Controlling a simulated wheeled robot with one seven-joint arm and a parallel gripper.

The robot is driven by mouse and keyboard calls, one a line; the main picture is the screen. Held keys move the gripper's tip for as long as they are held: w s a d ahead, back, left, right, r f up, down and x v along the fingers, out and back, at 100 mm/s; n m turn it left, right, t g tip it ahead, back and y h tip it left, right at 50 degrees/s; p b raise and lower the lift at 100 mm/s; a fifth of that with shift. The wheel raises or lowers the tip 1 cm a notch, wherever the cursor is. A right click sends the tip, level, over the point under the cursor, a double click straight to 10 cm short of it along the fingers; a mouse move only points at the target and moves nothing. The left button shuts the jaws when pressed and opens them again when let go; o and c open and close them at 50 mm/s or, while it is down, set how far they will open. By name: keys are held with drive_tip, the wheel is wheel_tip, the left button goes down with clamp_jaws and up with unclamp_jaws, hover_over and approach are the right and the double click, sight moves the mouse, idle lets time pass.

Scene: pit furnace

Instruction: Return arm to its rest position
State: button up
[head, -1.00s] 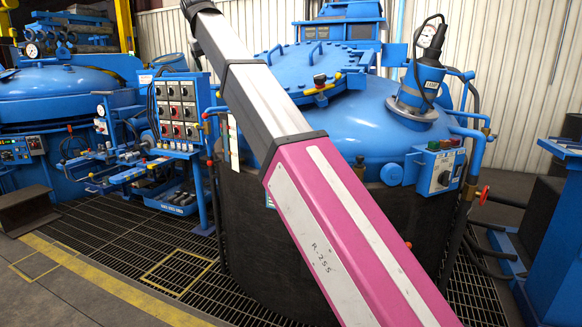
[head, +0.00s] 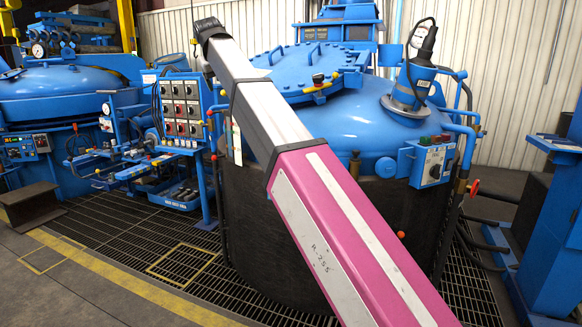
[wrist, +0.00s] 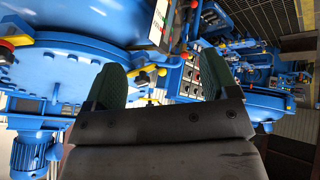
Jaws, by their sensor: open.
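My arm, pink and silver, reaches from the lower right to the upper middle in the head view. Its far end is in front of the furnace. My gripper (wrist: 160,85) shows in the wrist view with two dark green fingers spread apart. It is open, with nothing between the fingers. The gripper's fingers cannot be made out in the head view. The blue furnace vessel (head: 365,125) stands behind the arm, and the arm hides part of its lid and dark lower wall.
A switch panel (head: 182,108) stands left of the arm. A small control box (head: 432,163) is on the furnace's right side. A blue stand (head: 550,225) is at the far right. Grating (head: 130,235) and a yellow floor line (head: 120,280) lie at the lower left, with open floor.

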drive_tip(key=d+f+m+g, duration=0.1)
drive_tip(key=d+f, duration=0.6)
drive_tip(key=f, duration=0.6)
drive_tip(key=w+d+f+g, duration=0.1)
drive_tip(key=d+f, duration=0.6)
drive_tip(key=f, duration=0.5)
drive_tip(key=d+f+m+g, duration=0.1)
drive_tip(key=d+f, duration=0.6)
drive_tip(key=f, duration=0.6)
drive_tip(key=s+d+f+m+g, duration=0.1)
drive_tip(key=s+d+f, duration=0.6)
drive_tip(key=f, duration=0.3)
drive_tip(key=s+d+f+m+g, duration=0.1)
drive_tip(key=s+d+f, duration=0.6)
drive_tip(key=f, duration=0.3)
drive_tip(key=s+d+f+m+g, duration=0.1)
drive_tip(key=s+d+f+g, duration=0.1)
drive_tip(key=s+d+f, duration=0.5)
wheel_tip(320, 180, down, 3)
drive_tip(key=shift+s+f+m, duration=0.1)
drive_tip(key=shift+s+m, duration=0.15)
drive_tip(key=shift+m, duration=0.05)
drive_tip(key=shift+d, duration=0.1)
